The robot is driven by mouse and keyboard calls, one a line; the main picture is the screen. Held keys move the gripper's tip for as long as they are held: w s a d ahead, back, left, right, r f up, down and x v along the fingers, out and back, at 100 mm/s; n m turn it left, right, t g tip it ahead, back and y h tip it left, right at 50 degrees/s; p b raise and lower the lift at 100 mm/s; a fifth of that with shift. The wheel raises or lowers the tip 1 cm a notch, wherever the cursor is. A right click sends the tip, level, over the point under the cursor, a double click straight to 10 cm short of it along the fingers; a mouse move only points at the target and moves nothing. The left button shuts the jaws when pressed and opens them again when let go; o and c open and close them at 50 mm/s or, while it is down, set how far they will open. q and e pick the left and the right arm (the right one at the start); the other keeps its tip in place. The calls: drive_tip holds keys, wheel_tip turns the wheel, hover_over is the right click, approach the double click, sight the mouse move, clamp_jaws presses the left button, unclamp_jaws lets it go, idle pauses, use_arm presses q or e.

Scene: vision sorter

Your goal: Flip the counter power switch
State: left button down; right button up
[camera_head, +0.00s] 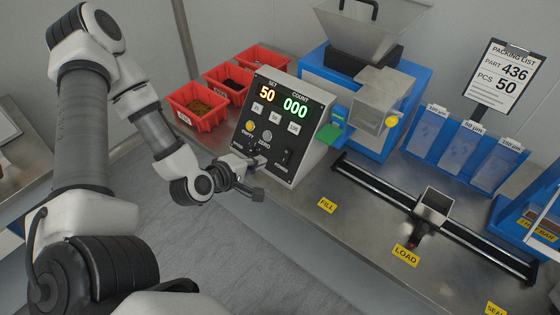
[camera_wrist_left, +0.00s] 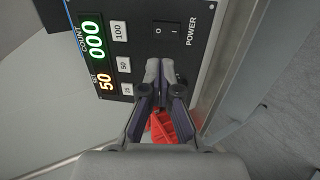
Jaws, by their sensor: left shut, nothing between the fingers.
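The counter (camera_head: 311,140) is a white box with a black sloped front panel, showing a lit orange 50 and a green 000. Its black power switch (camera_head: 286,157) is at the panel's lower right. In the left wrist view the switch (camera_wrist_left: 165,32) is marked O and I, with POWER beside it. My left gripper (camera_head: 260,163) is in front of the panel's lower part, left of the switch. In the left wrist view its fingertips (camera_wrist_left: 160,68) are together and empty, a little below the switch in the picture. Whether they touch the panel I cannot tell. My right gripper is not in view.
Several red bins (camera_head: 195,121) stand behind the counter on the left. A blue machine with a hopper (camera_head: 370,35) stands to its right. A black rail (camera_head: 385,195) with a small carriage (camera_head: 433,205) crosses the metal table. The table's front edge runs below the counter.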

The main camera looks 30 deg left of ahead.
sight(286, 151)
use_arm(q)
drive_tip(key=x, duration=1)
drive_tip(key=shift+w+d+p, duration=0.1)
drive_tip(key=shift+w+p, duration=0.05)
drive_tip(key=shift+p, duration=0.15)
drive_tip(key=shift+w+f+b, duration=0.35)
drive_tip(key=shift+b, duration=0.4)
drive_tip(key=shift+s+r+p, duration=0.1)
drive_tip(key=shift+r+p, duration=0.2)
drive_tip(key=shift+r, duration=0.05)
drive_tip(key=shift+r+p, duration=0.5)
drive_tip(key=shift+r, duration=0.2)
drive_tip(key=shift+r, duration=0.15)
